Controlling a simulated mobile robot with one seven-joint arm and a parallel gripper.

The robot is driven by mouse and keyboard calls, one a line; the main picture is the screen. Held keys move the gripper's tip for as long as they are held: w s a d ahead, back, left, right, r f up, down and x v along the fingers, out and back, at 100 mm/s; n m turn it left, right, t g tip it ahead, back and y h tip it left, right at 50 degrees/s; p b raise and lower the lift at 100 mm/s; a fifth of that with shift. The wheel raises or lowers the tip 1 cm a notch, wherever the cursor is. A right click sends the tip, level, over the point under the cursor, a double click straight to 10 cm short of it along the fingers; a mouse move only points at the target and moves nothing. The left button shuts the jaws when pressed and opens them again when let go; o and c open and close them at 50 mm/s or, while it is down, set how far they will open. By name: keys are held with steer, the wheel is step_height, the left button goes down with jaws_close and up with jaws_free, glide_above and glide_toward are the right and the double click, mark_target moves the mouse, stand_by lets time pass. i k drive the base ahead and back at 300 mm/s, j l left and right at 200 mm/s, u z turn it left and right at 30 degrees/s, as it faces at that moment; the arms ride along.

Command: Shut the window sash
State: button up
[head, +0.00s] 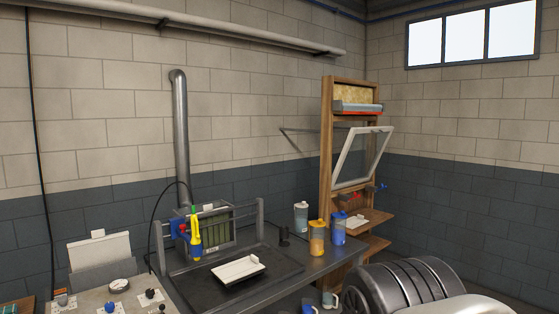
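The window sash (382,150) is a light grey frame with a clear pane. It stands open, tilted out of the upright wooden frame (326,140) at the right of the head view. The sash's top edge leans out to the right, while its lower edge is near the wooden frame. A thin grey bar (300,131) sticks out to the left of the wooden frame. A small red and blue part (379,188) sits just below the sash. My gripper is not in view.
A dark ribbed cylinder (405,284) fills the lower right foreground. Wooden shelves (375,217) jut out below the sash.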

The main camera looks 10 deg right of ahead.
mark_target(389, 130)
steer(key=z, duration=0.85)
steer(key=i+l+z, duration=0.1)
steer(key=z, duration=0.5)
steer(key=i, duration=0.8)
steer(key=i+z, duration=0.15)
steer(key=i, duration=0.65)
steer(key=i+u, duration=0.1)
steer(key=i, duration=1.45)
steer(key=i+u, duration=0.15)
steer(key=i, duration=0.65)
steer(key=i+l, duration=0.2)
steer(key=i, duration=0.6)
steer(key=j+u, duration=0.05)
